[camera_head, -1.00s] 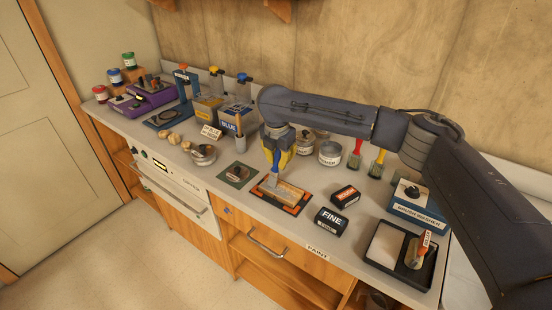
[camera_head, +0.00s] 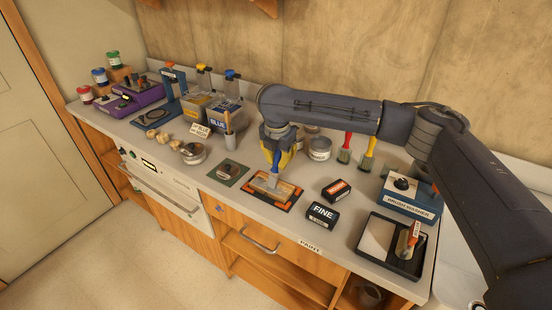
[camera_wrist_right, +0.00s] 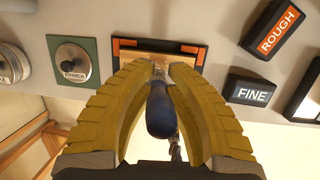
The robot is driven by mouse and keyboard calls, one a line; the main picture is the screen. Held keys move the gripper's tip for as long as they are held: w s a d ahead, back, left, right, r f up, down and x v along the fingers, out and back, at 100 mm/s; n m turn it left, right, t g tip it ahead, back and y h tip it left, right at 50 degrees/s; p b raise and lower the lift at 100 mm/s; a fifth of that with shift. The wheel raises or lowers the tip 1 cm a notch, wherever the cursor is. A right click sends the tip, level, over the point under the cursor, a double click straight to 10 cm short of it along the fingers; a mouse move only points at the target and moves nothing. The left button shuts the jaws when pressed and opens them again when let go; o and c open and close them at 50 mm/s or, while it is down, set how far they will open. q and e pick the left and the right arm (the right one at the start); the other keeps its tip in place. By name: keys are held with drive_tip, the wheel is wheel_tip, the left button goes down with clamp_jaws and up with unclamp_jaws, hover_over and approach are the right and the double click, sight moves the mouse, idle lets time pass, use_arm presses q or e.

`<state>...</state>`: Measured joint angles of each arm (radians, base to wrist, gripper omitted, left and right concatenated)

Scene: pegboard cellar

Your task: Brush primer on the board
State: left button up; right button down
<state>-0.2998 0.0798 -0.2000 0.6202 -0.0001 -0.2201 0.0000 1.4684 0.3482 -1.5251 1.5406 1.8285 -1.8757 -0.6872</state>
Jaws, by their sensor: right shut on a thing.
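The board (camera_head: 287,189) is a light wooden piece on a dark mat with orange corners (camera_head: 252,199). A pale patch shows on its upper face in the head view. My right gripper (camera_head: 276,156) is above the board, shut on a blue-handled brush (camera_head: 273,172). The brush points down, and its lower end appears to meet the board. In the right wrist view the yellow fingers hold the blue handle (camera_wrist_right: 161,112), with the board (camera_wrist_right: 142,58) beyond it. The bristles are mostly hidden. My left gripper is out of view.
Black blocks marked FINE (camera_head: 322,215) and ROUGH (camera_head: 336,190) lie right of the mat. A green plate with a knob (camera_head: 229,172) is at its left. Cans (camera_head: 319,148), upright brushes (camera_head: 367,155), a brush washer (camera_head: 411,199) and a tray (camera_head: 375,261) stand nearby.

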drive_tip(key=s+d, duration=0.4)
drive_tip(key=d, duration=0.1)
drive_tip(key=shift+d, duration=0.15)
idle(1.2)
drive_tip(key=shift+r, duration=0.35)
drive_tip(key=shift+w, duration=0.15)
drive_tip(key=shift+w+d, duration=0.3)
drive_tip(key=shift+w, duration=0.1)
drive_tip(key=shift+w, duration=0.1)
drive_tip(key=shift+w+a, duration=0.2)
drive_tip(key=shift+a, duration=0.2)
drive_tip(key=shift+f, duration=0.35)
idle(0.5)
